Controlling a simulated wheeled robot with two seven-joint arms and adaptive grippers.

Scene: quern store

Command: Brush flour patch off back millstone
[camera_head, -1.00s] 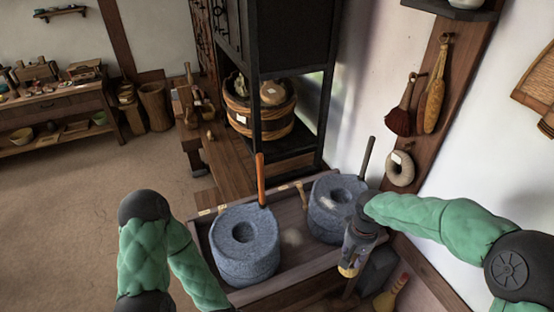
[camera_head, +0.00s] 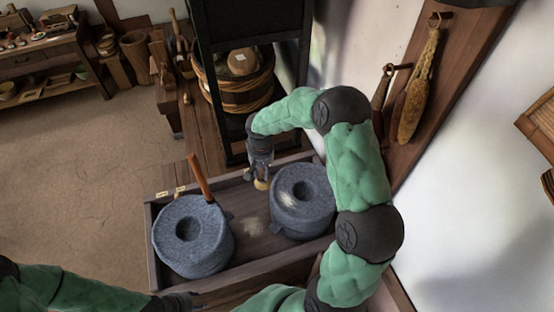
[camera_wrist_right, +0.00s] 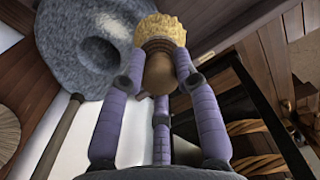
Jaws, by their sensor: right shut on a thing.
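Two grey millstones stand in a wooden tray (camera_head: 249,191). The right-hand one (camera_head: 318,218), set further back, has a pale flour patch (camera_head: 287,199) on top, left of its centre hole. The left-hand millstone (camera_head: 192,258) has an orange-brown handle. My right gripper (camera_head: 261,176) is shut on a brush (camera_head: 262,185), just left of the right-hand stone's far rim. In the right wrist view, three fingers grip the brush's brown handle; its yellow bristles (camera_wrist_right: 160,31) overlap the millstone (camera_wrist_right: 75,55), contact unclear. My left gripper (camera_head: 182,300) is low at the bottom edge, its fingers unclear.
A pale smudge (camera_head: 254,227) lies on the tray floor between the stones. A dark cabinet frame (camera_head: 303,75) and a wooden tub (camera_head: 230,95) stand behind the tray. Brushes hang on the wall post (camera_head: 418,85) at right. Floor at left is clear.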

